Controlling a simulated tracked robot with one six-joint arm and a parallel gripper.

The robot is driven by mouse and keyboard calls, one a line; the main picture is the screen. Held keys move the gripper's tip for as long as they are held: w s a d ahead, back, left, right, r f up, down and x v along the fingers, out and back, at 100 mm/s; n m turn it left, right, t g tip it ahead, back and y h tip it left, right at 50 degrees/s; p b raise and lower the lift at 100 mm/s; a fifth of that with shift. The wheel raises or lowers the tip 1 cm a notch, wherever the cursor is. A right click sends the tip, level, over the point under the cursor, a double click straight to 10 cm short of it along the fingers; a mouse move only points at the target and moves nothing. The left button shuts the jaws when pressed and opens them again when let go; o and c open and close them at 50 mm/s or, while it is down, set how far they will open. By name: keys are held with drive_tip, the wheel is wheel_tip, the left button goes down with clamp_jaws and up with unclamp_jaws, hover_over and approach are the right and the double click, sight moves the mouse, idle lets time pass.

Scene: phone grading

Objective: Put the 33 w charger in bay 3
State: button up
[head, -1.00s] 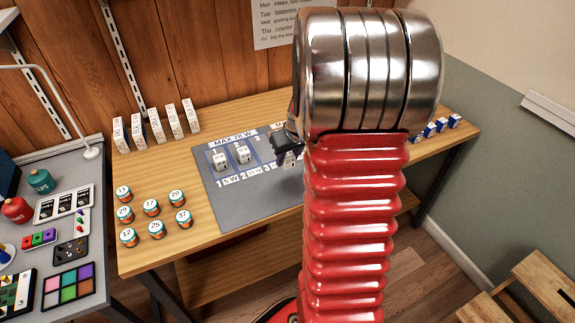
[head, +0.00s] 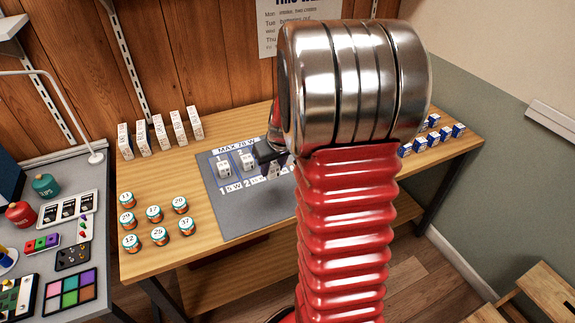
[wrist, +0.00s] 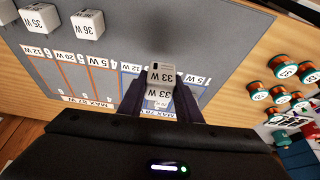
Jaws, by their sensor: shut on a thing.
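A white charger marked 33 W (wrist: 161,74) is between the dark fingers of my gripper (wrist: 160,90) in the wrist view. A second 33 W marking shows just below it; I cannot tell if it is another face or another charger. In the head view my gripper (head: 270,154) is over the grey mat (head: 238,215), beside the blue-edged bays headed MAX 78 W. White chargers stand in bay 1 (head: 224,168) and bay 2 (head: 248,161). My arm hides bay 3 and most of the held charger there.
Two loose white chargers, one marked 35 W (wrist: 41,20) and another (wrist: 88,25), stand on the mat. Orange-edged bays (wrist: 75,78) lie beside the blue ones. Several round jars (head: 153,214), white boxes (head: 161,132) and blue-white boxes (head: 433,135) stand on the wooden table.

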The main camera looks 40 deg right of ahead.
drive_tip(key=w+a+n, duration=0.1)
drive_tip(key=w+a, duration=0.1)
drive_tip(key=a, duration=0.6)
drive_tip(key=w+a, duration=0.3)
drive_tip(key=a, duration=0.6)
drive_tip(key=w+a+n+y, duration=0.1)
drive_tip(key=w+a, duration=0.1)
drive_tip(key=a, duration=0.7)
drive_tip(key=shift+w+f+n, duration=0.2)
drive_tip(key=shift+w+n, duration=0.1)
drive_tip(key=shift+w, duration=0.05)
drive_tip(key=shift+a, duration=0.4)
